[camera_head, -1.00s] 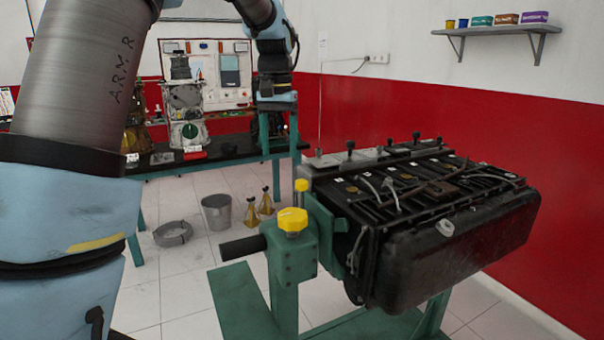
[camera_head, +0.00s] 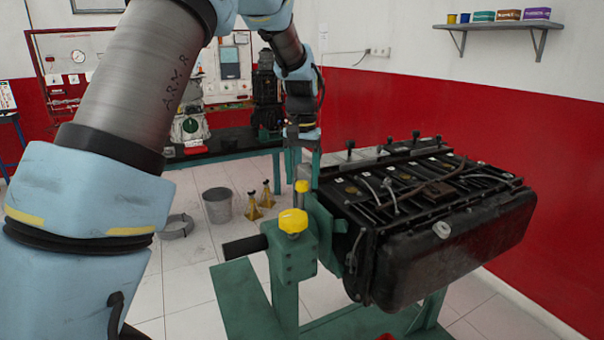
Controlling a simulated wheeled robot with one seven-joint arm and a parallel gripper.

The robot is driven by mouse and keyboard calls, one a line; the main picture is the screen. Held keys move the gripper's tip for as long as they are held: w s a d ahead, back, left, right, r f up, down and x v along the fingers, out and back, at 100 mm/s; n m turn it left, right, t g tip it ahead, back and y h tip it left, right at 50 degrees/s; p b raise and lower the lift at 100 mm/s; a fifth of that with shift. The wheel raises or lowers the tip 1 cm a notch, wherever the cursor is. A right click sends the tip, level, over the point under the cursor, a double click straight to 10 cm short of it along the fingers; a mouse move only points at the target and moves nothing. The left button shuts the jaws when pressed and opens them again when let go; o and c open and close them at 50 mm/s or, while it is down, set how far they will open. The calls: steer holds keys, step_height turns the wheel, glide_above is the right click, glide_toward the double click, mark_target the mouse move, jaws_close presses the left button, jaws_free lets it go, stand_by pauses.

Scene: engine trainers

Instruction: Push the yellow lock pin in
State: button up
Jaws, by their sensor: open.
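Two yellow knobs show on the green engine stand (camera_head: 282,258). A large faceted yellow knob (camera_head: 293,222) sits on top of the near post. A smaller yellow cap (camera_head: 302,186) stands just behind it, beside the mounting plate. I cannot tell from the picture which is the lock pin, or how deep either sits. My gripper (camera_head: 304,162) points down from the wrist, above and behind the smaller cap in the picture. Its fingers are open and look empty. Any gap between fingers and cap is hard to judge.
A black engine (camera_head: 440,245) is mounted on the stand's right side. A black handle bar (camera_head: 245,247) sticks out left of the post. Behind are a workbench (camera_head: 225,145), a grey bucket (camera_head: 217,205) and yellow jack stands (camera_head: 260,200). A shelf (camera_head: 500,25) hangs on the wall.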

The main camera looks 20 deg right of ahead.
steer(key=shift+f, duration=0.3)
jaws_close()
stand_by(0.5)
stand_by(0.8)
